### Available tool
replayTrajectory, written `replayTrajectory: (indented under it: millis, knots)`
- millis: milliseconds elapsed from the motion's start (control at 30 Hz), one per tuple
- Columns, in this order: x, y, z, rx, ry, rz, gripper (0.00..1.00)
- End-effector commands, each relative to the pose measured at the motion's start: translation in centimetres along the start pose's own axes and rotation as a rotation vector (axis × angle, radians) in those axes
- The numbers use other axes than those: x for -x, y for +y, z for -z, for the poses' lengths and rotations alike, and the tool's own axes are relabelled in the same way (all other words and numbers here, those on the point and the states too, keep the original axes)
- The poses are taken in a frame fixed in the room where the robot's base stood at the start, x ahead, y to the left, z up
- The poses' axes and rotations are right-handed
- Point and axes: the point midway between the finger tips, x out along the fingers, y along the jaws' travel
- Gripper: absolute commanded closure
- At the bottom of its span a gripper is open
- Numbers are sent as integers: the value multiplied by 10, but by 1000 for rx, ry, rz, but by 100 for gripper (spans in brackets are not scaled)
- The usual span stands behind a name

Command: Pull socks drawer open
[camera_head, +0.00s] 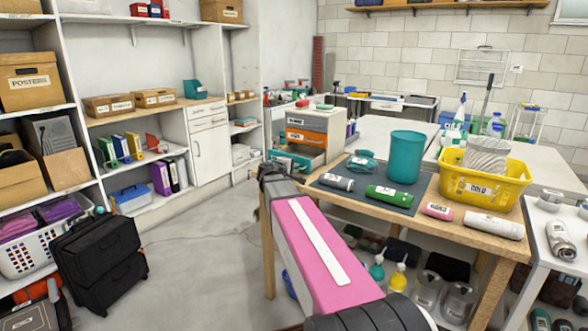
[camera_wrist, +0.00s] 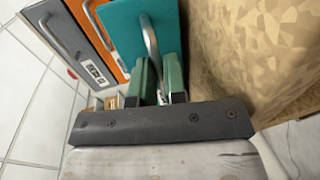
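A small drawer unit on the wooden table has a grey drawer (camera_head: 308,122), an orange drawer (camera_head: 307,137) and a teal drawer (camera_head: 290,160), from top to bottom. The teal drawer stands out past the other two, partly open. I cannot read which label says socks. In the wrist view the teal front (camera_wrist: 128,32) is nearest, beside the orange front (camera_wrist: 103,40) and grey front (camera_wrist: 75,45). My gripper (camera_wrist: 158,82) has its green fingers close on both sides of the teal drawer's metal handle (camera_wrist: 149,38) and appears shut on it. In the head view the fingertips are hard to make out.
The wooden table (camera_head: 440,210) holds a teal bin (camera_head: 405,157), bottles and a yellow basket (camera_head: 484,188). Its brown surface (camera_wrist: 255,60) lies close to my gripper. A black suitcase (camera_head: 98,255) stands by the left shelves. Grey floor between them is clear.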

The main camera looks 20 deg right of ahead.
Motion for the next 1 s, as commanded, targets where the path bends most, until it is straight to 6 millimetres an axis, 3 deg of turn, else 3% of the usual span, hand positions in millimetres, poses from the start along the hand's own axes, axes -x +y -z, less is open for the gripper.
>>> replayTrajectory:
  millis: [33,67,467,1000]
  knots:
    - [0,0,0,0,0,0,71]
    - [0,0,0,0,0,0,65]
    - [8,0,0,0,1,0,65]
    - [97,0,-1,0,2,0,65]
